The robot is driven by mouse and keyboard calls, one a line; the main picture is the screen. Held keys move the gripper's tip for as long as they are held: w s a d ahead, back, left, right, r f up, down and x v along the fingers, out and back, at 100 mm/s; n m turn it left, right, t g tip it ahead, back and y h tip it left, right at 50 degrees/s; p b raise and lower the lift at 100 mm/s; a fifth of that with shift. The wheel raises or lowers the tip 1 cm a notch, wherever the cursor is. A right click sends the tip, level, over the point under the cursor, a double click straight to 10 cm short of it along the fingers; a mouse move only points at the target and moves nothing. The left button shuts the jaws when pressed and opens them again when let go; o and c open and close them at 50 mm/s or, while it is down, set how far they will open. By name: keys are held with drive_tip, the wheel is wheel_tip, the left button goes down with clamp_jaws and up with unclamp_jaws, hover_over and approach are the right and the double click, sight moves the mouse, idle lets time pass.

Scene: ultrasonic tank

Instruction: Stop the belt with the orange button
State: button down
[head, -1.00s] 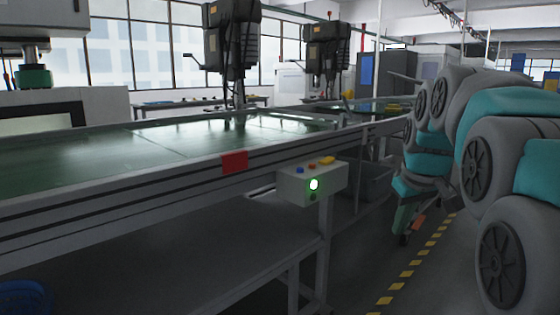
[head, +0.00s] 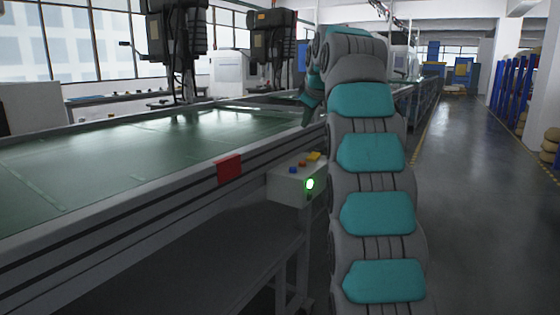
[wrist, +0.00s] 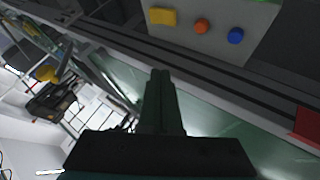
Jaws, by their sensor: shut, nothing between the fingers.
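A pale control box (head: 284,188) is fixed to the side of the conveyor frame. Its top carries a blue button (head: 293,170), an orange button (head: 302,163) and a yellow button (head: 314,156); a green light (head: 309,184) glows on its front. In the wrist view the orange button (wrist: 202,26) sits between the yellow (wrist: 162,17) and blue (wrist: 235,36) ones. The green belt (head: 120,165) lies left of the box. My gripper (head: 307,122) points down above the box, shut and empty, apart from the buttons. Its closed fingertips also show in the wrist view (wrist: 161,75).
A red plate (head: 229,168) is on the conveyor's side rail. Drill presses (head: 175,45) stand behind the belt. My arm covers part of the box's right side. Open floor (head: 480,190) lies to the right, with blue racks (head: 512,95) beyond.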

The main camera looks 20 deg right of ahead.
sight(302, 164)
drive_tip(key=shift+w+a+r, duration=0.15)
drive_tip(key=shift+w, duration=0.1)
idle(0.3)
wheel_tip(302, 164, down, 9)
drive_tip(key=b, duration=0.6)
drive_tip(key=shift+r, duration=0.1)
idle(1.9)
drive_tip(key=shift+f+b, duration=0.4)
drive_tip(key=shift+b, duration=0.05)
